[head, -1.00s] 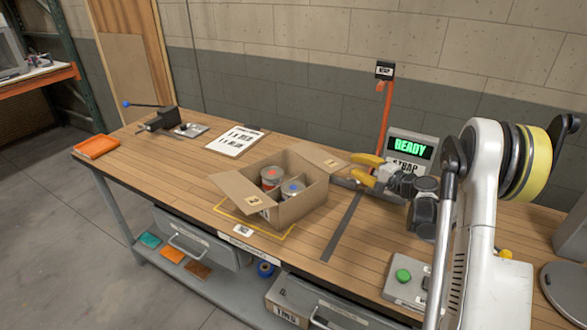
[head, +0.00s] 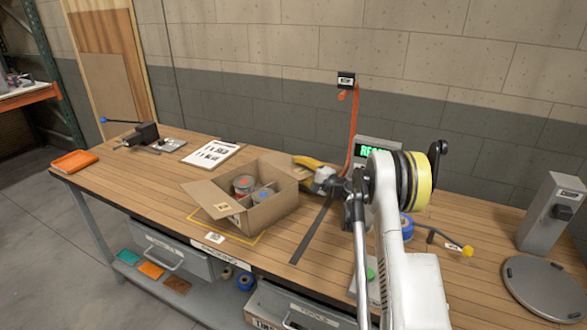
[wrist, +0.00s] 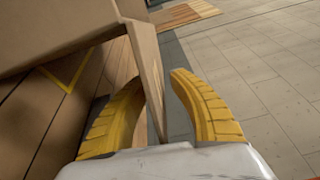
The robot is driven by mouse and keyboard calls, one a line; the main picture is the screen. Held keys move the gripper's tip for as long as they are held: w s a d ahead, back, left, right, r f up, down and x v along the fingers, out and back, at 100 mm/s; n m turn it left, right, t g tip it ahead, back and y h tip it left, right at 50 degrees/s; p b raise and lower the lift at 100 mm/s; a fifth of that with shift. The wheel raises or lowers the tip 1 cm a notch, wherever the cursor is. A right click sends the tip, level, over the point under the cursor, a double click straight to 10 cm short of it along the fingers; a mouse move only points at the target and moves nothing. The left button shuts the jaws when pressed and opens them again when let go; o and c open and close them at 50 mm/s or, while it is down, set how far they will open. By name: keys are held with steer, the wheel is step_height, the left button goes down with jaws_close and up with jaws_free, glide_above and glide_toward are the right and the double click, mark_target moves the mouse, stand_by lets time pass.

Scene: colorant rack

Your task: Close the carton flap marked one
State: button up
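The open carton (head: 272,212) stands on the bench with cans (head: 244,184) inside. Its left flap (head: 208,198) hangs outward and carries a small label whose mark is too small to read. The right flap is mostly hidden by my gripper in the head view. In the wrist view a cardboard flap (wrist: 147,62) shows nearly edge-on, between the two yellow fingers of my gripper (wrist: 157,77). The fingers are spread, with a clear gap on the right of the flap; contact on the left cannot be told. In the head view my gripper (head: 306,168) is at the carton's right end.
An orange post (head: 352,130) and a READY screen (head: 368,151) stand behind my arm. A clipboard (head: 212,153), a lever tool (head: 143,135) and an orange tray (head: 74,161) lie on the left. A dark strip (head: 312,230) crosses the bench right of the carton.

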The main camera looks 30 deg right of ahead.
steer(key=shift+w+a, duration=0.25)
steer(key=shift+w, duration=0.45)
jaws_close()
